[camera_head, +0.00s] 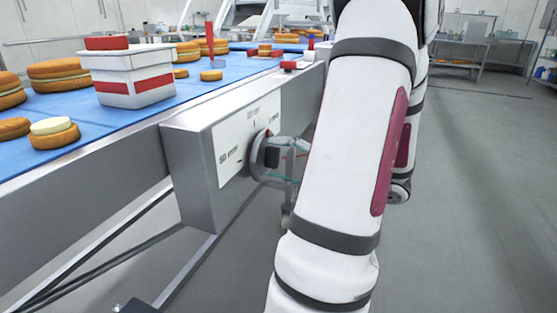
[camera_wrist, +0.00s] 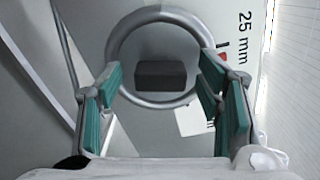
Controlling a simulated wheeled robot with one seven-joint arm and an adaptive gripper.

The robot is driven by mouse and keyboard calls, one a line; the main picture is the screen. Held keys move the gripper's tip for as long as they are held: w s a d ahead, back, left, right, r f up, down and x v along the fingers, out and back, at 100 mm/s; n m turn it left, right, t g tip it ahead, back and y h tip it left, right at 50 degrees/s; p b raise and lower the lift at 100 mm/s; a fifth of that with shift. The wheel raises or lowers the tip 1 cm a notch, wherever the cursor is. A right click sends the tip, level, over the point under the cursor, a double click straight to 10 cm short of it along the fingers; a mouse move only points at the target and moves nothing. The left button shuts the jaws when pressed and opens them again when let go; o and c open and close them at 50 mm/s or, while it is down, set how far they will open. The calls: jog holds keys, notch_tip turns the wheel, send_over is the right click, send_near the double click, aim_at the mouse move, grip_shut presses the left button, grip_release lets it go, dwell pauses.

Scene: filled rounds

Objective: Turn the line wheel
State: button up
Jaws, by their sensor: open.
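The line wheel (camera_head: 257,160) is a grey ring mounted on the white-faced side panel of the conveyor. It also shows in the wrist view (camera_wrist: 160,13), with a dark block (camera_wrist: 160,76) in its middle. My gripper (camera_head: 284,160) is right in front of the wheel in the head view. In the wrist view my gripper (camera_wrist: 160,74) is open, with teal-padded fingers to the left and right of the ring's lower part. I cannot tell whether the pads touch the rim. My arm hides part of the panel's right side.
The blue conveyor belt (camera_head: 215,82) carries several filled rounds (camera_head: 60,72) and a white tub (camera_head: 130,88) with a red band. The white panel face (camera_head: 228,122) has printed markings. Grey floor (camera_head: 470,200) is open to the right.

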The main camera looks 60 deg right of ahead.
jog(key=s, duration=1.1)
jog(key=shift+s+d, duration=0.25)
jog(key=shift+d, duration=0.2)
